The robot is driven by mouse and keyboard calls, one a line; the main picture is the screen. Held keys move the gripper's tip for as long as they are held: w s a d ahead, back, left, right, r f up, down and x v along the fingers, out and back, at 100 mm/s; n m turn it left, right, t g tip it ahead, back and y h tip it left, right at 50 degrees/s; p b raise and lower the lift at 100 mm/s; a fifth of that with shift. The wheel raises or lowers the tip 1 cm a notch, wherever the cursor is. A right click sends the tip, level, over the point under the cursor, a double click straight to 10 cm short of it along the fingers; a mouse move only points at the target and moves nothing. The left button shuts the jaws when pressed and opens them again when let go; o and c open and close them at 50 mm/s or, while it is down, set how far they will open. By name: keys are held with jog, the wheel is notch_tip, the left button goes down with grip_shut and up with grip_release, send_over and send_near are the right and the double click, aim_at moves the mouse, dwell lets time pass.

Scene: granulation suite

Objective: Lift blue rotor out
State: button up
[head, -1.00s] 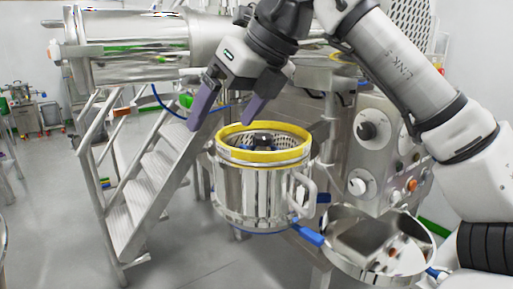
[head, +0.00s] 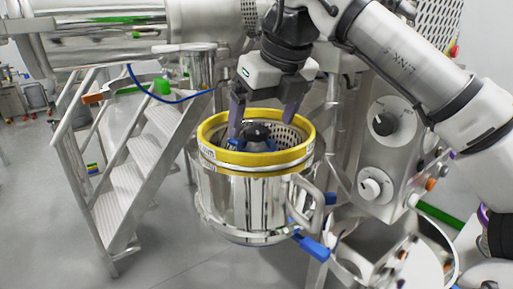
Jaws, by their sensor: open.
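The blue rotor (head: 236,144) sits inside a shiny steel drum (head: 240,195) with a yellow rim (head: 262,158). A dark rounded hub (head: 257,132) shows at its top, with blue parts around and below it; its lower part is hidden by the rim. My gripper (head: 262,122) points down over the drum mouth, open, with its purple-grey fingers apart. One finger is left of the hub and the other right of it. The fingertips are at about rim height; I cannot tell whether they touch the rotor.
A perforated wall (head: 290,137) lines the drum. A side handle (head: 308,200) and blue clamp lever (head: 314,247) stick out at right. A control panel (head: 385,150) with knobs and a steel bowl (head: 400,270) stand farther right. Metal steps (head: 125,180) are at left, with open floor nearby.

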aim_at(261, 131)
jog(key=shift+p+x, duration=0.7)
jog(key=shift+x, duration=2.1)
jog(key=shift+w, duration=0.15)
jog(key=shift+c, duration=0.2)
jog(key=shift+r, duration=0.1)
jog(key=c, duration=1.2)
